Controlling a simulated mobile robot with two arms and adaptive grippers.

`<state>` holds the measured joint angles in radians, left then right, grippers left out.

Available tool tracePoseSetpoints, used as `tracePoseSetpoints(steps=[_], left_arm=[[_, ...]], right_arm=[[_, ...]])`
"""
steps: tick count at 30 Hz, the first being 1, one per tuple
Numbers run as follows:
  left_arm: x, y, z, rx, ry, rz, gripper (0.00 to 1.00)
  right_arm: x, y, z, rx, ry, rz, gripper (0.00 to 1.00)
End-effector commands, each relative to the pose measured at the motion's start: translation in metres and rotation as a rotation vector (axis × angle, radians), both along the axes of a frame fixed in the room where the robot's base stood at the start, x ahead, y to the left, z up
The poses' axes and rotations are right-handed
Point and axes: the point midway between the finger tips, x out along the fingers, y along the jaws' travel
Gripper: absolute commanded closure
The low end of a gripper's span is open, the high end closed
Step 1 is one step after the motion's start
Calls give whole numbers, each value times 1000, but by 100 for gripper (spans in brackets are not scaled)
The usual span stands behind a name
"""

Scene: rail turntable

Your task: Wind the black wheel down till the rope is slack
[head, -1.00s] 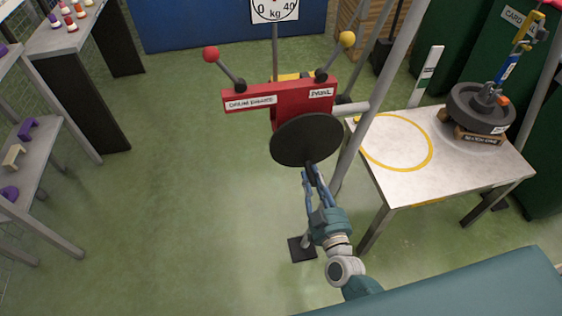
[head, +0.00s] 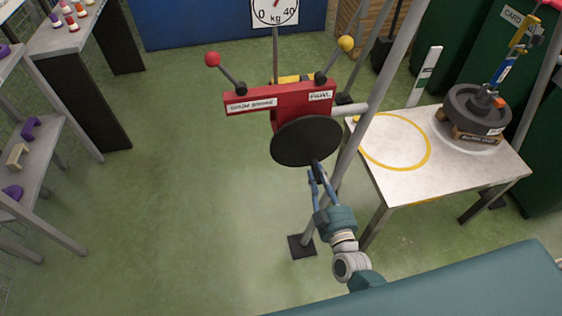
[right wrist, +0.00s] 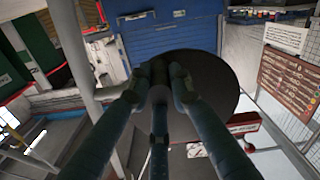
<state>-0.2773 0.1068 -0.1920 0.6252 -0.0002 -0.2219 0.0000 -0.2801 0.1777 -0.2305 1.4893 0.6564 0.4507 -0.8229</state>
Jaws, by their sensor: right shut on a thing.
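The black wheel (head: 306,141) is a flat disc at the front of the red winch housing (head: 300,100). It also shows in the right wrist view (right wrist: 215,85). My right gripper (head: 316,174) is at the wheel's lower right edge, shut on its dark handle; the fingers (right wrist: 158,78) close around it in the right wrist view. A dark round weight (head: 478,108) sits on a brown block (head: 477,136) on the table, under a blue and yellow hoist piece (head: 515,55). I cannot tell whether the rope is slack. My left gripper is not in view.
Levers with a red knob (head: 212,59) and a yellow knob (head: 346,43) stick up from the housing. A grey post (head: 372,110) stands beside the wheel. The white table (head: 405,185) has a yellow ring (head: 428,150). A kg dial (head: 275,10) hangs behind.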

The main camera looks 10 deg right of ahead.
Motion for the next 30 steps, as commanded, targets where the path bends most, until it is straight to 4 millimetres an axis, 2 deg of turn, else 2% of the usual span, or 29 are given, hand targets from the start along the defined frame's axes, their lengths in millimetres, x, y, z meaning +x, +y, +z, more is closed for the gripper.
tracePoseSetpoints(steps=[1,6,19,30], left_arm=[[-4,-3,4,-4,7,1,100],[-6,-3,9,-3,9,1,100],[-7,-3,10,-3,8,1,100],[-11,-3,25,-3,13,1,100]], right_arm=[[1,-6,4,-24,-2,-7,100],[1,-11,6,-88,-3,-6,100],[1,-13,6,-112,-6,-6,100],[1,-23,14,-237,-6,-8,100]])
